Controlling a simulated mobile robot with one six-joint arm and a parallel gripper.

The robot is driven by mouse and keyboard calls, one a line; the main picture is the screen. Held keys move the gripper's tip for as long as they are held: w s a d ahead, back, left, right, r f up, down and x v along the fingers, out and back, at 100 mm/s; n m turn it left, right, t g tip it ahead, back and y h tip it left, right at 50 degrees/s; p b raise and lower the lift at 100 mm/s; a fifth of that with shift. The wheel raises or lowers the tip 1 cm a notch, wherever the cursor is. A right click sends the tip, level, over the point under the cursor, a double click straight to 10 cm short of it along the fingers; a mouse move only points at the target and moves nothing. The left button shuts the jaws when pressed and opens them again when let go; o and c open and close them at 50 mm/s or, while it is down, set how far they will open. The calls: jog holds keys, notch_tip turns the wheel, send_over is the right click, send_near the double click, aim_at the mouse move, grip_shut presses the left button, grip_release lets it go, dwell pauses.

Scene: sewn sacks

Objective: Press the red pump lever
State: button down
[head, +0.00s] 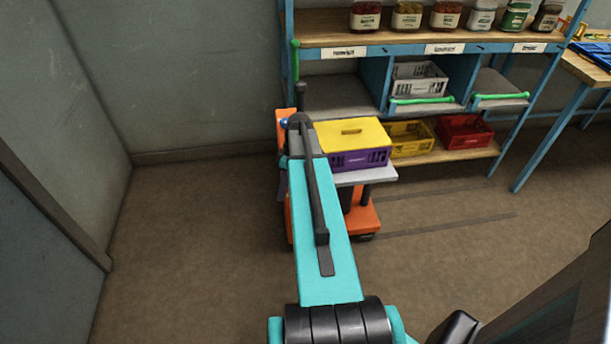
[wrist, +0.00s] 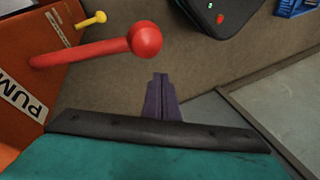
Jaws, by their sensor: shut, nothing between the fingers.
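The red pump lever (wrist: 95,50) shows in the wrist view at the upper left. It is a rod ending in a round red knob, sticking out from an orange panel (wrist: 40,50) with a label partly reading "PUM". My gripper (wrist: 160,80) is shut and empty, its purple fingers together. In the picture the fingertips are just below and right of the knob, with a visible gap; the depth between them is hard to tell. In the head view my arm covers much of the orange cart (head: 365,218), and the lever cannot be made out there.
A small yellow knob (wrist: 99,17) is beside the red lever. The cart's grey platform (head: 375,175) carries a purple crate (head: 365,160) with a yellow lid. Behind stands a shelf with jars, a yellow crate (head: 410,138) and a red crate (head: 464,132). Floor at left is clear.

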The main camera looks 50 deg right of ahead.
jog(key=s+d+r+n+t, duration=0.1)
jog(key=s+d+r, duration=0.1)
jog(key=d+r, duration=0.5)
jog(key=s+d+r+n+t+p, duration=0.1)
jog(key=s+d+r, duration=0.2)
jog(key=d+r, duration=0.4)
notch_tip(320, 180, up, 2)
jog(key=shift+r+n+p, duration=0.15)
jog(key=shift+n+p, duration=0.15)
jog(key=shift+n, duration=0.1)
jog(key=p+x, duration=0.3)
jog(key=x, duration=1)
jog(key=shift+s+a+f, duration=0.25)
jog(key=shift+s+a, duration=0.1)
jog(key=shift+s, duration=0.05)
